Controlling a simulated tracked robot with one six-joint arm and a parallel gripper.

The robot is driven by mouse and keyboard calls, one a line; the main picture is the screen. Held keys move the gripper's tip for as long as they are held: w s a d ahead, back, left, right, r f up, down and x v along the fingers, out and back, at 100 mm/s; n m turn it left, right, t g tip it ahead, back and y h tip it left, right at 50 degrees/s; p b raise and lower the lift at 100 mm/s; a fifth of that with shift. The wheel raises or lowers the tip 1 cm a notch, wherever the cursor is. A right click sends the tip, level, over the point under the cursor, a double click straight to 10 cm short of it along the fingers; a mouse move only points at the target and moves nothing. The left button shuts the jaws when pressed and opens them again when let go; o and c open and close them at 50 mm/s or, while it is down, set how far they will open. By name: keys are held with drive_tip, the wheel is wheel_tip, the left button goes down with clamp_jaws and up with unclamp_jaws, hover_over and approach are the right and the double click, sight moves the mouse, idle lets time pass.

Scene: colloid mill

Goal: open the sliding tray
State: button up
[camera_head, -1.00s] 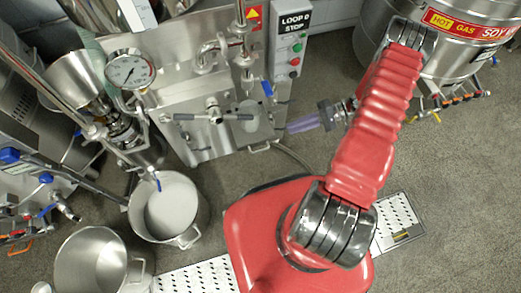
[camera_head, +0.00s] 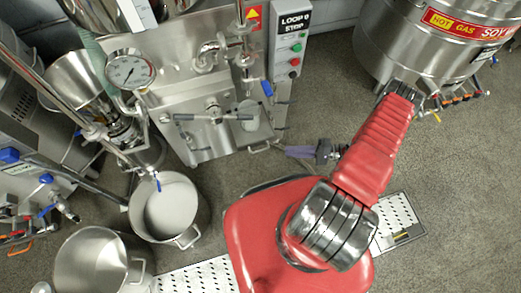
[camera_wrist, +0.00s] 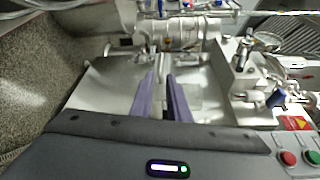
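The sliding tray appears to be the low metal part at the machine's lower front right, with a thin bar handle (camera_head: 260,148); its edges are hard to make out. My gripper (camera_head: 290,152) is just right of this handle in the head view, its purple fingers pointing left towards the machine. In the wrist view my gripper (camera_wrist: 161,108) has its two purple fingers apart with an empty gap. A blurred metal surface lies in front of them. I cannot tell whether a fingertip touches the handle.
The machine front carries a T-shaped handle (camera_head: 212,116) and a blue-levered valve (camera_head: 266,88). A control box (camera_head: 293,45) stands at its right. A steel pot (camera_head: 170,208) stands at lower left, and a large kettle (camera_head: 430,45) at upper right.

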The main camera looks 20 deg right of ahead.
drive_tip(key=x, duration=1.3)
drive_tip(key=shift+w+a, duration=0.15)
drive_tip(key=shift+a, duration=0.2)
drive_tip(key=shift+c, duration=0.4)
clamp_jaws()
drive_tip(key=shift+f, duration=0.1)
idle(0.6)
drive_tip(key=shift+d, duration=0.2)
drive_tip(key=shift+a, duration=0.15)
